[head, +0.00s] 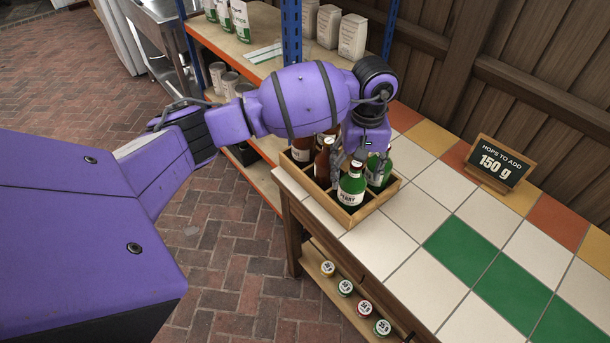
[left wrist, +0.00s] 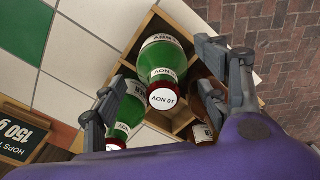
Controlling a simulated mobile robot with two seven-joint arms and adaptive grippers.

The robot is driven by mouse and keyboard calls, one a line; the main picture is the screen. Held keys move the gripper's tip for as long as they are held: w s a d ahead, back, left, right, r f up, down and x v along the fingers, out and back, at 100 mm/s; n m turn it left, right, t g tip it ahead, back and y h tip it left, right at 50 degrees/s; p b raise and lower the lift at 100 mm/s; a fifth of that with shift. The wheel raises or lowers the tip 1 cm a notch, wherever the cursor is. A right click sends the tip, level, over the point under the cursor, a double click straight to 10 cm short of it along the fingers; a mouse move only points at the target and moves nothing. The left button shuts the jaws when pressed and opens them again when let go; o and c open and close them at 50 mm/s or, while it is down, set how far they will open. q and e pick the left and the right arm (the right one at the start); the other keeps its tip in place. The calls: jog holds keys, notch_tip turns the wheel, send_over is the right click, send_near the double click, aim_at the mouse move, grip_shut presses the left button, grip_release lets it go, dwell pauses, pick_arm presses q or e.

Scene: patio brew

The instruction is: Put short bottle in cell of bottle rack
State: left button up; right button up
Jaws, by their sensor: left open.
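The wooden bottle rack (head: 390,194) stands on the near left corner of the tiled table and holds several bottles. A green bottle (head: 351,186) with a white PERRY label stands in its front cell; it also shows in the left wrist view (left wrist: 163,60), its cap facing the camera. Another green bottle (head: 378,170) is behind it to the right. Brown bottles, including this one (head: 323,164), are on the rack's left side. My left gripper (head: 356,160) is open over the rack, its fingers (left wrist: 158,65) on either side of the PERRY bottle. Which bottle is the short one is unclear.
A small sign (head: 498,163) reading 150 g stands on the table to the right. The tiles (head: 450,225) between are clear. Several capped bottles (head: 364,308) stand on a lower shelf. A metal shelf unit (head: 235,45) with bags and cans stands behind.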

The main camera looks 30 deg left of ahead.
pick_arm(q)
notch_tip(320, 180, up, 9)
jog(key=shift+r, duration=0.15)
jog(key=s+d+f+n+g+h, duration=0.25)
jog(key=s+d+f+h, duration=0.2)
jog(key=s+d, duration=0.35)
jog(key=s+d+f+n+g+h, duration=0.1)
jog(key=s+d+f+n+h, duration=0.3)
jog(key=d, duration=0.6)
jog(key=s+d+r+n+t+h, duration=0.4)
jog(key=d+n+t+h, duration=0.15)
jog(key=n+h, duration=0.7)
jog(key=a+f+n+t+y, duration=0.7)
jog(key=a+n+y, duration=0.15)
jog(key=n, duration=0.85)
jog(key=a+f+n+t+y, duration=0.75)
jog(key=a+n, duration=0.25)
jog(key=n, duration=0.6)
jog(key=s+a+f+n+g+y, duration=0.2)
jog(key=s+a+f+n+g, duration=0.2)
jog(key=s+f+n, duration=0.3)
jog(key=s+a+f+n+g+y, duration=0.3)
jog(key=s+f+n, duration=0.4)
jog(key=s, duration=0.7)
jog(key=shift+s+a+f+g, duration=0.25)
jog(key=shift+a+f+g, duration=0.45)
jog(key=shift+a, duration=0.5)
